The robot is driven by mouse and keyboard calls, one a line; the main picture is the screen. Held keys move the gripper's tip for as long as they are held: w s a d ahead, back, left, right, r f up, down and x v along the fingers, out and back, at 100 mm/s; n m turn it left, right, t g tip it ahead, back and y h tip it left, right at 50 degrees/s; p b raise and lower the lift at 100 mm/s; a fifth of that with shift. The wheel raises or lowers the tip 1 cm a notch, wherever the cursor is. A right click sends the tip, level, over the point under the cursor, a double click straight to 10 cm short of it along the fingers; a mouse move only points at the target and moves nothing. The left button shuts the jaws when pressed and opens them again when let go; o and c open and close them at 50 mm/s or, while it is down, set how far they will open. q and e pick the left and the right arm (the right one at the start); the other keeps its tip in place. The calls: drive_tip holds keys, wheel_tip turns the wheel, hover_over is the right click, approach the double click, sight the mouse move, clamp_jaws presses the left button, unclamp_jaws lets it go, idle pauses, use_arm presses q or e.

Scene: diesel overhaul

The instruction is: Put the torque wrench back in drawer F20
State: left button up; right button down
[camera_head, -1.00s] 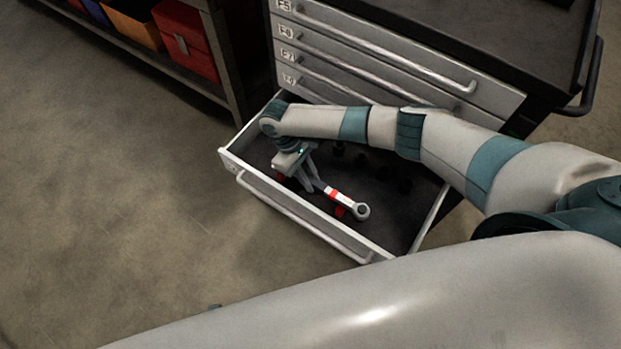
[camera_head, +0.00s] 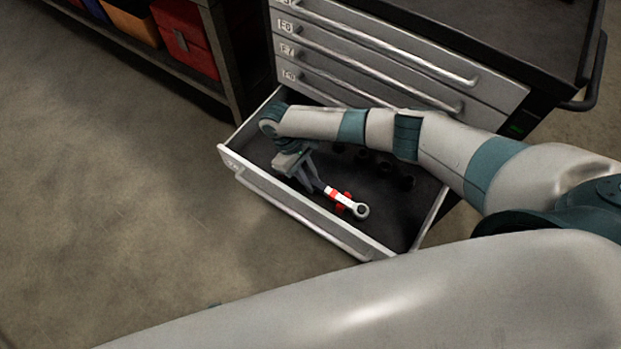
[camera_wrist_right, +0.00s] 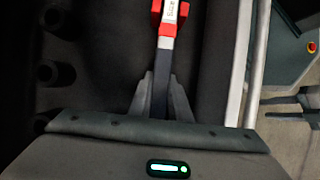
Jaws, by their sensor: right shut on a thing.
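The torque wrench (camera_head: 341,197), with a white and red band and a pale ring end, is low inside the open drawer (camera_head: 400,228). My right gripper (camera_head: 316,186) is shut on its dark shaft. Red holder prongs (camera_head: 348,208) show on both sides of the wrench near its ring end. In the right wrist view the wrench (camera_wrist_right: 168,22) runs up between two red prongs (camera_wrist_right: 157,12), and my right gripper's fingers (camera_wrist_right: 162,95) flank the shaft. The gripper hides the rear of the wrench. The drawer's own label is too small to read surely. My left gripper is out of view.
The closed drawers above (camera_head: 375,60) belong to the grey cabinet. Several dark round sockets or holes (camera_head: 385,168) lie in the drawer behind the wrench. A shelf (camera_head: 150,58) with coloured bins stands at upper left. The floor (camera_head: 110,190) left of the drawer is clear.

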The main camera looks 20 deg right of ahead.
drive_tip(key=c, duration=1.6)
unclamp_jaws()
drive_tip(key=shift+o, duration=0.2)
drive_tip(key=v, duration=1.7)
drive_tip(key=shift+r, duration=0.2)
drive_tip(key=shift+w+a, duration=0.1)
